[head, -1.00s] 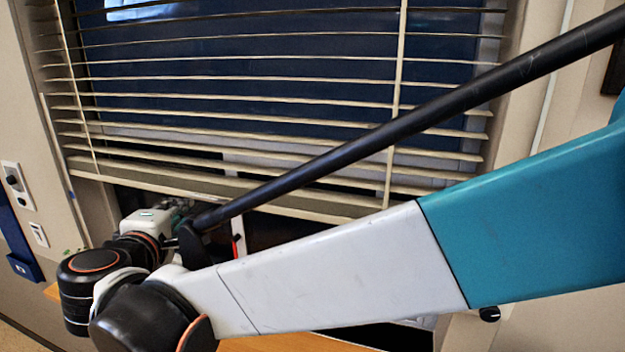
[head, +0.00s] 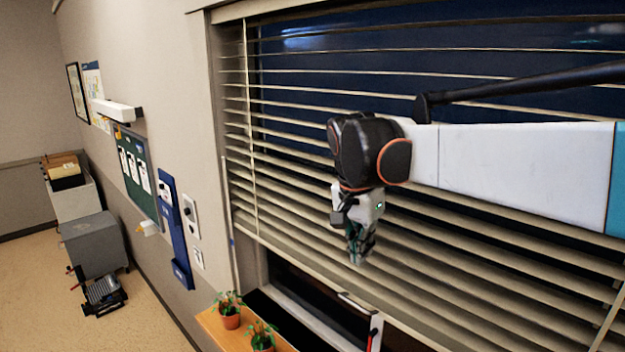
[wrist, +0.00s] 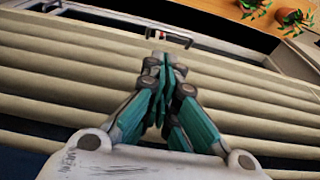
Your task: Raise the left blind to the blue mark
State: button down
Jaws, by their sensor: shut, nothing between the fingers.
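The blind (head: 290,165) has cream slats and hangs across a dark window in the head view. Its bottom rail (head: 300,264) slopes down to the right in the picture. A small blue mark (head: 233,245) shows on the window's left side, close to the rail's left end. My gripper (head: 357,261) points down in front of the slats, shut and empty. In the wrist view its teal fingers (wrist: 160,62) are together over the cream slats (wrist: 60,80). Whether the fingertips touch the slats I cannot tell.
A white switch plate with a black knob (head: 190,216) and a smaller plate (head: 198,258) are on the wall left of the window, beside a blue panel (head: 174,230). Potted plants (head: 230,318) stand on a wooden ledge (head: 213,325). A red-and-white handle-like piece (head: 375,332) is below the blind.

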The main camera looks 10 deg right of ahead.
jog(key=f, duration=0.4)
jog(key=w+d+f+p, duration=0.1)
jog(key=f, duration=0.4)
jog(key=d+f+p, duration=0.1)
jog(key=f, duration=0.3)
jog(key=shift+w+f, duration=0.25)
jog(key=shift+f, duration=0.1)
notch_tip(320, 180, down, 9)
jog(key=b, duration=0.7)
jog(key=shift+r, duration=0.15)
